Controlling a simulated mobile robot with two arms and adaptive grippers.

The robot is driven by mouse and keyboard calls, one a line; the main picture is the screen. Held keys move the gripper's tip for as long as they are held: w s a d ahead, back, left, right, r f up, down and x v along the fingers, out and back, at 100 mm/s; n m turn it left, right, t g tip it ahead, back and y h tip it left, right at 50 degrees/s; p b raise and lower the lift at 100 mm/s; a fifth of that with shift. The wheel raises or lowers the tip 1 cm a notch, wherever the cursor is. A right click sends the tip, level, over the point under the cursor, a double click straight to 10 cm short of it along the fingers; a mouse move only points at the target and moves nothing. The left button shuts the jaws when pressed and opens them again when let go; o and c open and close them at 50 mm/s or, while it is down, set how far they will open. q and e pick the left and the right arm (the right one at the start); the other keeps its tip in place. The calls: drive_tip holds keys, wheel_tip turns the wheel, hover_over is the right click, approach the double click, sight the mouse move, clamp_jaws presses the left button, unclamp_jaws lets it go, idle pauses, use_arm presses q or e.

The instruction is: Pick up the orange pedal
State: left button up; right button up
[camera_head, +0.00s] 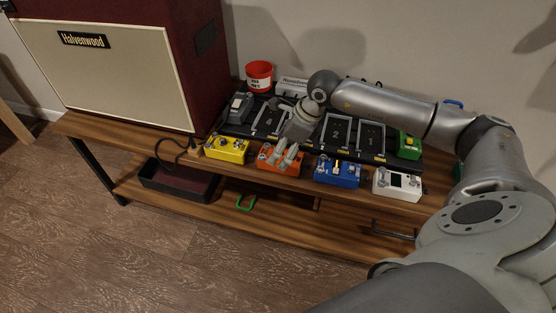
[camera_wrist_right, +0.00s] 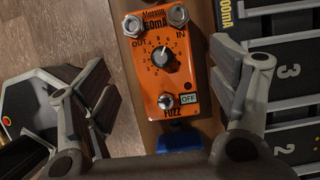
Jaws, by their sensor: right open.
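The orange pedal (camera_head: 271,163) lies near the front edge of the table's top shelf, between the yellow and blue pedals. In the right wrist view the orange pedal (camera_wrist_right: 164,72) shows its dial, two nuts and a footswitch, with "FUZZ" on it. My right gripper (camera_head: 284,157) reaches over it from behind in the head view. In the right wrist view my right gripper (camera_wrist_right: 163,105) is open, with one finger on each side of the pedal and gaps between them and it. My left gripper is not in view.
A yellow pedal (camera_head: 227,149) stands left, and a blue pedal (camera_head: 337,172) and white pedal (camera_head: 397,184) right. A black pedalboard (camera_head: 312,137) lies behind. A large amplifier (camera_head: 110,62) and red cup (camera_head: 259,75) stand farther back. A black tray (camera_head: 178,182) sits on the lower shelf.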

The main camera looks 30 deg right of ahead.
sight(280, 159)
drive_tip(key=b+x, duration=0.1)
drive_tip(key=x, duration=0.3)
drive_tip(key=shift+w+d+f, duration=0.1)
drive_tip(key=shift+f, duration=0.2)
drive_tip(key=shift+r, duration=0.15)
drive_tip(key=c, duration=1.3)
